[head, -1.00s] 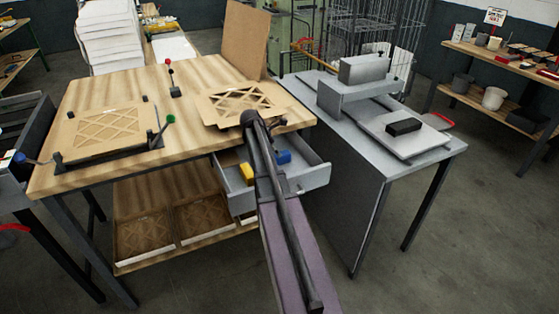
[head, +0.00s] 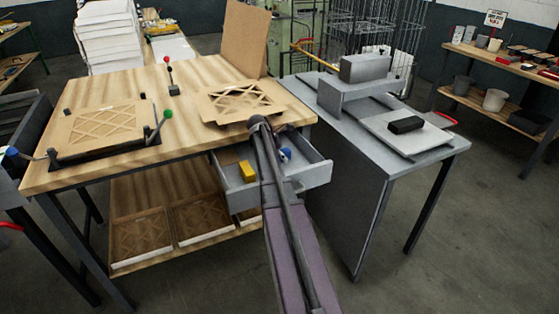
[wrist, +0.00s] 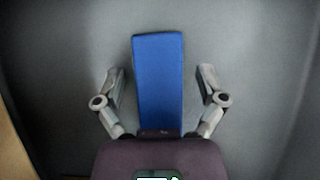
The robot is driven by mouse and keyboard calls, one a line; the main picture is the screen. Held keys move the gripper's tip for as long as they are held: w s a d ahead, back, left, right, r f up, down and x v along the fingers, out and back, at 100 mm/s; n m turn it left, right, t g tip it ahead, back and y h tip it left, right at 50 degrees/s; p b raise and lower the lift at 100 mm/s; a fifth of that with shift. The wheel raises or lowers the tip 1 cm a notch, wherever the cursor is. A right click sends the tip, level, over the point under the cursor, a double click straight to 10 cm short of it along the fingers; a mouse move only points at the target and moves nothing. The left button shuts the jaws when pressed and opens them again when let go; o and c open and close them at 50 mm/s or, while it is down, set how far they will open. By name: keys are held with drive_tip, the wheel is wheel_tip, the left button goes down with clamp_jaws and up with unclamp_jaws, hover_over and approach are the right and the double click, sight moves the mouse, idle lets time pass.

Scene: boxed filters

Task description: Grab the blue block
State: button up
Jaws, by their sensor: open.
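The blue block (wrist: 158,80) lies in the open grey drawer, and in the wrist view it stands between my two open fingers. My gripper (wrist: 160,88) has one finger on each side of the block, with a gap on both sides. In the head view the blue block (head: 286,153) is mostly hidden behind my arm and gripper. A yellow block (head: 247,171) lies in the same drawer (head: 316,176), left of my arm.
The wooden workbench (head: 205,80) above the drawer carries framed filters and a clamp fixture. A grey table (head: 345,130) with a black block (head: 405,125) stands close on the right. The drawer walls surround my gripper.

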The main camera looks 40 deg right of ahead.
idle(0.6)
clamp_jaws()
